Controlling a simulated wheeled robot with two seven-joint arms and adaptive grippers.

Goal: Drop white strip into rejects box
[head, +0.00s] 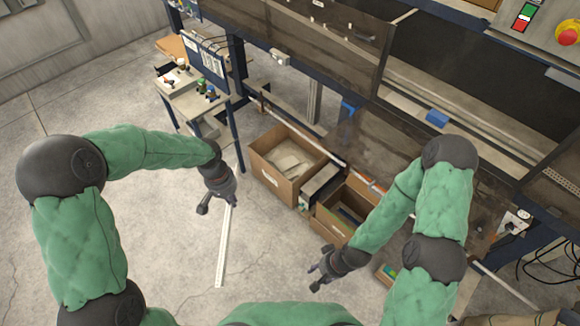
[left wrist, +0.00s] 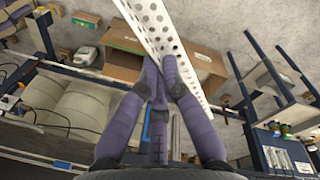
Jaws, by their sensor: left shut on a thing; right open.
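A long white perforated strip (head: 223,250) hangs from my left gripper (head: 212,203), angled slightly, over open floor left of the boxes. In the left wrist view the fingers (left wrist: 163,68) are shut on the strip (left wrist: 150,22). A cardboard box (head: 262,172) with pale flat pieces inside stands right of the left gripper. A second cardboard box (head: 330,226) with dark contents stands further right. No label shows which is the rejects box. A cardboard box (left wrist: 122,46) also shows behind the strip in the left wrist view. My right gripper (head: 318,276) is open and empty, in front of the second box.
A grey bin (head: 318,186) stands between the two boxes. The large machine (head: 390,130) rises behind them. A small table (head: 195,100) with bottles stands at the back left. The floor (head: 150,230) around the left gripper is clear.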

